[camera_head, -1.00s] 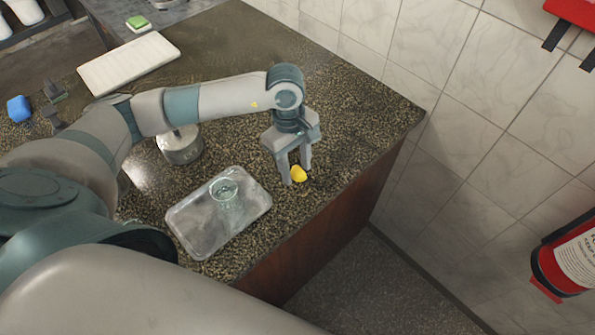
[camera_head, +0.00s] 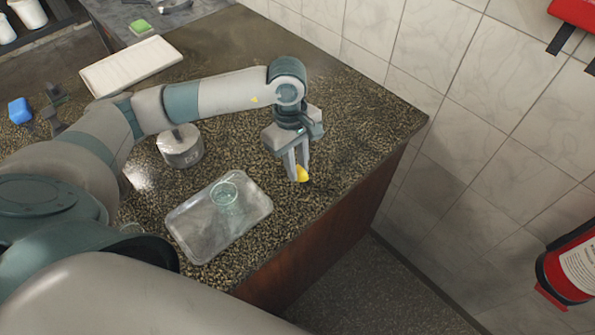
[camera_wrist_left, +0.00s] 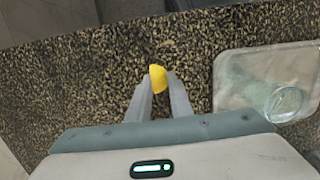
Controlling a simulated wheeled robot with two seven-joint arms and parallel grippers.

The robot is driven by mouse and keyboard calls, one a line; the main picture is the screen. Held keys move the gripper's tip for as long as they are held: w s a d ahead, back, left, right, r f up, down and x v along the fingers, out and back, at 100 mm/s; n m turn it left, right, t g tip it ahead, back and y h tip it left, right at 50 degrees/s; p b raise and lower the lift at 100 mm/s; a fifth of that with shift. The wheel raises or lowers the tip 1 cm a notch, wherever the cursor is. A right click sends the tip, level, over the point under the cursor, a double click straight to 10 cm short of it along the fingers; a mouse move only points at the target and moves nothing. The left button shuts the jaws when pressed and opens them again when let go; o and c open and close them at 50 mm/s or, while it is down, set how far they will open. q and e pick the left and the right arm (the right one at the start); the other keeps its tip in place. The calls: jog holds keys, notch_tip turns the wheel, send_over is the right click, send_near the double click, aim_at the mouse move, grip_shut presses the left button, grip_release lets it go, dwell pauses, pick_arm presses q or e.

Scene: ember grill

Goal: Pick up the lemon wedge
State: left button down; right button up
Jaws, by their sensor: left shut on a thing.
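The yellow lemon wedge (camera_head: 302,174) is at the fingertips of my left gripper (camera_head: 298,176), low over the speckled counter near its right edge. The gripper points down and its fingers are shut on the wedge. In the left wrist view the wedge (camera_wrist_left: 158,78) sits between the two fingertips (camera_wrist_left: 160,82), partly covered by them. I cannot tell whether the wedge still touches the counter. My right gripper is not in view.
A clear tray (camera_head: 190,240) with a glass (camera_head: 224,194) on it lies left of the gripper. A metal canister (camera_head: 181,150) stands behind the tray. A white board (camera_head: 130,65) is farther back. The counter (camera_head: 360,125) is clear to the right, up to its edge.

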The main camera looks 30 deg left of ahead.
pick_arm(q)
jog(key=shift+d+r+b, duration=0.25)
jog(key=shift+r+b, duration=0.45)
jog(key=shift+r, duration=0.35)
jog(key=s+d+r+b, duration=0.3)
jog(key=d+r, duration=0.4)
jog(key=d, duration=0.3)
jog(key=shift+s+d+b, duration=0.3)
jog(key=shift+b, duration=0.3)
jog(key=shift+a, duration=0.1)
